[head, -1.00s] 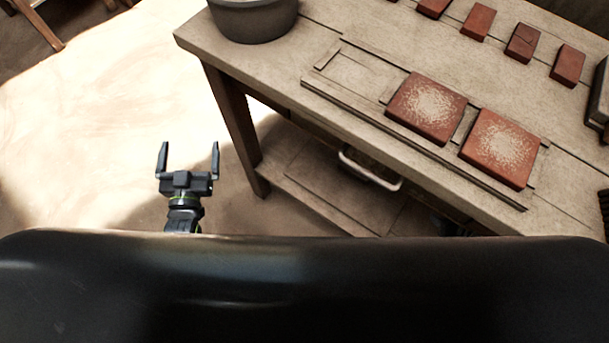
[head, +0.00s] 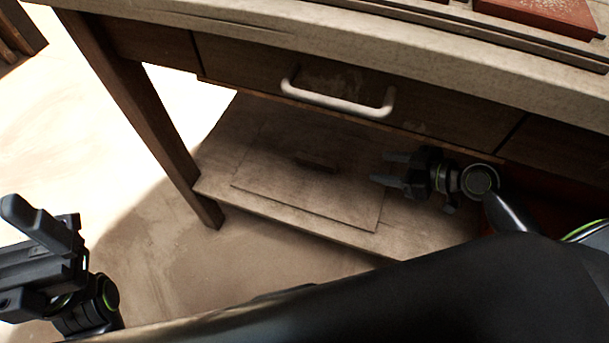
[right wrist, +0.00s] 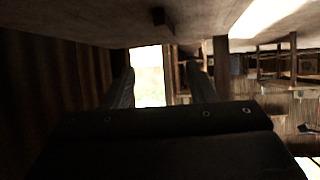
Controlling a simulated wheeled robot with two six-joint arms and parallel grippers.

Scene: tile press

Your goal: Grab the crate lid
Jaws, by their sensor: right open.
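The crate lid (head: 275,188) is a flat, thin, worn wooden panel lying on the low shelf under the bench, with a small dark grip block (head: 315,163) on top. My right gripper (head: 384,169) is open and empty, its fingers pointing left toward the grip block with a gap between. In the right wrist view a small dark block (right wrist: 159,17), apparently the grip, shows near the top edge, beyond the open fingers (right wrist: 162,78). My left gripper (head: 10,255) is open and empty at the lower left, away from the lid.
The bench drawer with its pale handle (head: 338,104) is just above the shelf (head: 215,165). A bench leg (head: 140,115) stands left of the lid. A red tile (head: 545,12) lies on the bench top. The floor (head: 180,270) in front is clear.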

